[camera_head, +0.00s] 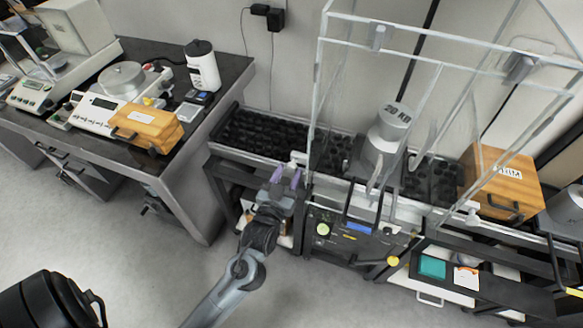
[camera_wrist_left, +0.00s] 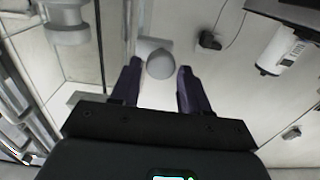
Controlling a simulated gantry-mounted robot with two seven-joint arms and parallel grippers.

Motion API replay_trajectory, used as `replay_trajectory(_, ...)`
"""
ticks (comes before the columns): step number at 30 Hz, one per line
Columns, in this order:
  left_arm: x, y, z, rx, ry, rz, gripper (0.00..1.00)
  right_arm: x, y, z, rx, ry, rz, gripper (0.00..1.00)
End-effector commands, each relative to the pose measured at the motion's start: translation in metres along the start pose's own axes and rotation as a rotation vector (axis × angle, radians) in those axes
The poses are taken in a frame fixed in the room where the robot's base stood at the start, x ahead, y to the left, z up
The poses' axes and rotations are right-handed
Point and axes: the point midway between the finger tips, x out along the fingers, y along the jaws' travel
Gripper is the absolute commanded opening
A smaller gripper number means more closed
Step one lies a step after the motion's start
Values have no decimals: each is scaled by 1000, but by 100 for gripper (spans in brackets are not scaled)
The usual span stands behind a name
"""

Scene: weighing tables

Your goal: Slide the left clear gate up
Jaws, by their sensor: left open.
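The left clear gate (camera_head: 336,85) is a transparent panel on the left side of the tall clear enclosure around the scale. A small pale knob (camera_head: 298,157) sits low at its left edge, and the gate appears down. My left gripper (camera_head: 286,175) is open just in front of and below that knob, with purple-grey fingers pointing up. In the left wrist view a round grey knob (camera_wrist_left: 160,63) shows between the two fingertips (camera_wrist_left: 159,70), with gaps at both sides. I cannot tell its exact depth from the fingers. My right gripper is not in view.
Inside the enclosure stands a grey 20 KG weight (camera_head: 388,125). A wooden box (camera_head: 498,182) is at the right. A dark control panel (camera_head: 355,240) is below the enclosure. The left table (camera_head: 215,100) holds balances and a wooden case (camera_head: 146,125). Floor between the tables is clear.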

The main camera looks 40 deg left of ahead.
Motion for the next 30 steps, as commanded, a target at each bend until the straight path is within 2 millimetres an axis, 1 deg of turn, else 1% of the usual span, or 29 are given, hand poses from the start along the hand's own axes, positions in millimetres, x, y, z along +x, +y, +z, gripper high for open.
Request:
replay_trajectory(1,8,0,0,0,2,-1,45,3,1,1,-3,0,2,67)
replay_trajectory(3,16,0,0,0,2,0,45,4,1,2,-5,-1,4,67)
replay_trajectory(7,26,0,0,-1,1,0,45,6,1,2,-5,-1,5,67)
replay_trajectory(12,30,0,0,-1,-1,0,45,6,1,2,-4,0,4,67)
replay_trajectory(19,31,0,0,0,-1,0,45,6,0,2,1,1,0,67)
replay_trajectory(20,31,0,0,0,-1,0,42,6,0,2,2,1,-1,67)
replay_trajectory(28,30,0,0,0,-1,-1,1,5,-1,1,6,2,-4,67)
replay_trajectory(30,30,0,0,0,-1,-1,0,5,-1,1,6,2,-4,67)
